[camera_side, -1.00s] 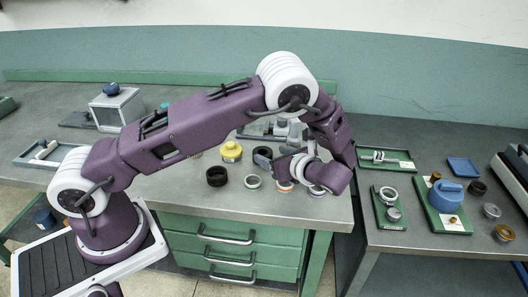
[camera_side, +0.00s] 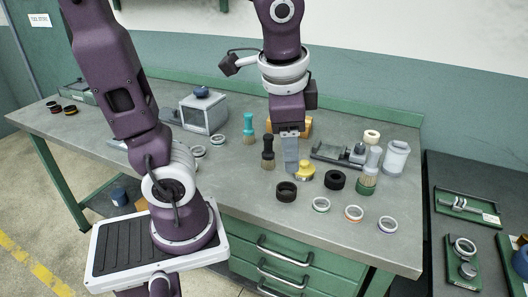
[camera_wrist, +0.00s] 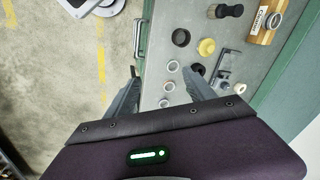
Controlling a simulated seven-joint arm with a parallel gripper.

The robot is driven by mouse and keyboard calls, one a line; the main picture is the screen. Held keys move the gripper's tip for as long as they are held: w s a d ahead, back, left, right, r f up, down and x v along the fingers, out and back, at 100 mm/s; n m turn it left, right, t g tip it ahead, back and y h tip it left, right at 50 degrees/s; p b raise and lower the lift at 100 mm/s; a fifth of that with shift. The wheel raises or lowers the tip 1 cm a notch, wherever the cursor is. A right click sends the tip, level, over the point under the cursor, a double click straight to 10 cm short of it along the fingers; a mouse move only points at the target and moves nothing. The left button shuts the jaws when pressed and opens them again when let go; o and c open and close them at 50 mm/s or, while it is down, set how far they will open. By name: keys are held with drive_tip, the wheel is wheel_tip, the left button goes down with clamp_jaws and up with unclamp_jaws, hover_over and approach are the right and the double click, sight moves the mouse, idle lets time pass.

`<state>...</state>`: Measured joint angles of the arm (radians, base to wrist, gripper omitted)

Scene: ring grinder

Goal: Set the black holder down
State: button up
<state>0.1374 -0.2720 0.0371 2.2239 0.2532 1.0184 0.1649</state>
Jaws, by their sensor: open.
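Two black ring-shaped holders stand on the grey bench in the side view. One black holder (camera_side: 287,191) is near the front edge, and the other black holder (camera_side: 334,180) is to its right. I cannot tell which one the task means. Both show in the wrist view, the first holder (camera_wrist: 181,37) farther up and the second holder (camera_wrist: 198,69) by the right finger. My gripper (camera_side: 290,170) points down over the bench, behind the first holder in the picture.
A yellow knobbed piece (camera_side: 304,171) sits between the holders. Pale rings (camera_side: 354,213) line the bench's front edge. Brushes (camera_side: 268,153), a grey fixture (camera_side: 338,153) and a white jar (camera_side: 396,158) stand around. A grey box (camera_side: 203,112) is farther left.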

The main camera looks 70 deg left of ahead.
drive_tip(key=s+d+r+n+t+h, duration=0.1)
drive_tip(key=s+d+n+t+h, duration=0.1)
drive_tip(key=s, duration=0.4)
drive_tip(key=shift+s+d+n+t, duration=0.15)
drive_tip(key=shift+d+n+t, duration=0.45)
drive_tip(key=shift+n, duration=0.6)
drive_tip(key=shift+r, duration=0.1)
